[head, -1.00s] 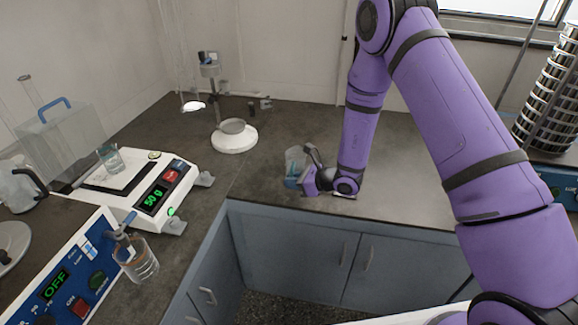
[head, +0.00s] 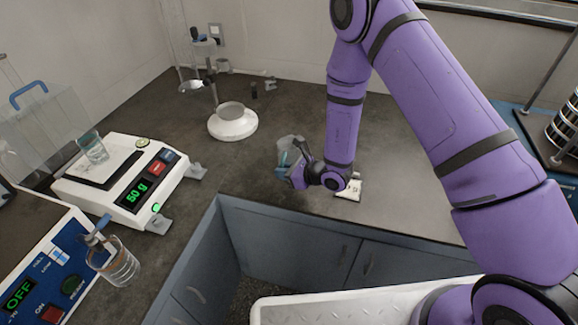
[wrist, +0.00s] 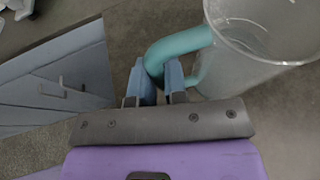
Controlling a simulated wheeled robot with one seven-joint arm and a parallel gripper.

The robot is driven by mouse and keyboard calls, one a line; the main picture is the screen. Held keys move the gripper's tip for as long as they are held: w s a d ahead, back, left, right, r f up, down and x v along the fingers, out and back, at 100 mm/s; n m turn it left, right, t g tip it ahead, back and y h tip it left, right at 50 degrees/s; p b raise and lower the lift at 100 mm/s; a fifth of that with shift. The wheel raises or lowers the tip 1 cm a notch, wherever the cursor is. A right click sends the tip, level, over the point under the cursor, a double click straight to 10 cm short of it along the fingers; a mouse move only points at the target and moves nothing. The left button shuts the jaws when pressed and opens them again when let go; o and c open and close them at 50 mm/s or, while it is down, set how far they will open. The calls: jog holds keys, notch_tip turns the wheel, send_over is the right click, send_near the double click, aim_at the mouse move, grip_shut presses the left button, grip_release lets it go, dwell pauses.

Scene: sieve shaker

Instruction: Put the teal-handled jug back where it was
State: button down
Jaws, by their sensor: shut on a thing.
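The teal-handled jug (wrist: 262,50) is a clear, see-through vessel with a teal handle (wrist: 182,45). In the wrist view my gripper (wrist: 160,75) has its blue fingers shut on the handle, with the jug body to the right of the fingers. In the head view the jug (head: 287,153) is upright at the end of my purple arm, over the dark worktop (head: 195,190) near its inner corner. My gripper (head: 293,172) partly hides it there. I cannot tell whether the jug's base touches the worktop.
A balance (head: 130,190) reading 50 g bears a small beaker (head: 92,147). A stand with a white round base (head: 232,124) is behind the jug. A sieve stack (head: 566,125) is at far right.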

jog(key=shift+f, duration=0.2)
jog(key=c, duration=1.2)
grip_release()
jog(key=shift+o, duration=0.2)
